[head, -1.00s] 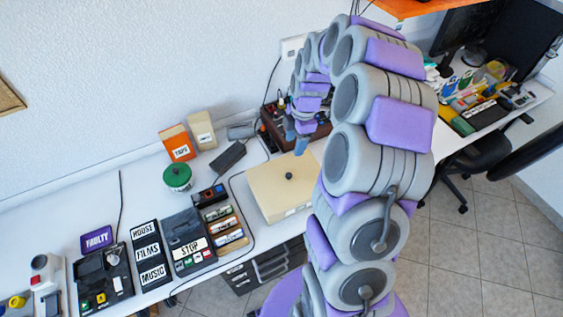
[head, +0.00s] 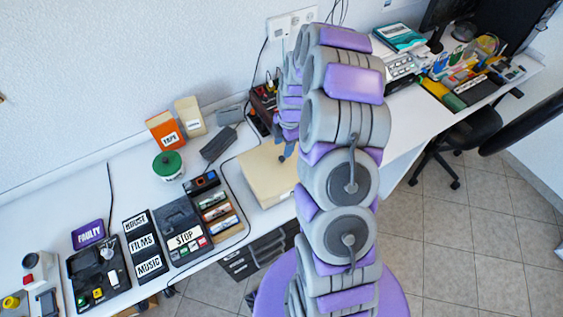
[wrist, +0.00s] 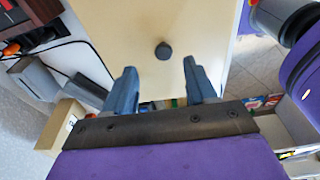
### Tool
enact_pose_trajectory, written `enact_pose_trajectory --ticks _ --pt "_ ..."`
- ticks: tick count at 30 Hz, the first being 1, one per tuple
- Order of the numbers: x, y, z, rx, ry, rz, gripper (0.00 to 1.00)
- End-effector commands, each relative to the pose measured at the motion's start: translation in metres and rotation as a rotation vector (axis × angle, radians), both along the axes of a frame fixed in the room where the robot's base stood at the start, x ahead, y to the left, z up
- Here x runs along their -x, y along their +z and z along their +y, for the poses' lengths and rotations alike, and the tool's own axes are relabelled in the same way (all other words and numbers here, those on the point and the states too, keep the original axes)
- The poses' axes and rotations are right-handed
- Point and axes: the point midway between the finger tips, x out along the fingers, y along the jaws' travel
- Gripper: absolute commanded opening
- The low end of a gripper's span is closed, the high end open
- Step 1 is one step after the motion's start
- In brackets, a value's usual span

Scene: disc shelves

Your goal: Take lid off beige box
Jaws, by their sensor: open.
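The beige box (head: 266,187) stands on the white table, partly hidden behind my arm in the head view. Its lid (wrist: 195,30) fills the upper middle of the wrist view, with a small dark round knob (wrist: 163,51) on it. The lid looks seated on the box. My gripper (wrist: 162,80) is open and empty. Its two blue-grey fingers point toward the lid, and the knob appears between and just beyond the fingertips. In the head view my gripper (head: 284,152) is above the box near the knob. I cannot tell the exact height between fingers and knob.
To the left of the box are battery slots (head: 215,212), a STOP device (head: 184,236) and a green-lidded pot (head: 168,165). An orange TAPE box (head: 167,132) stands behind. A dark box of tools (head: 263,103) is behind my gripper. The table right of my arm has free room.

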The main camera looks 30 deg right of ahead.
Motion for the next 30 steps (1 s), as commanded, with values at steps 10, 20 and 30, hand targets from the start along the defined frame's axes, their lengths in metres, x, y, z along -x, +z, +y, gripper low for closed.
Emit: enact_pose_trajectory --ticks 10,20,30 --pt "0.004 -0.032 0.003 0.001 -0.001 -0.002 0.56" --pt "0.005 -0.052 0.007 0.000 0.000 -0.002 0.56" --pt "0.004 -0.052 0.007 0.000 0.000 -0.002 0.30"
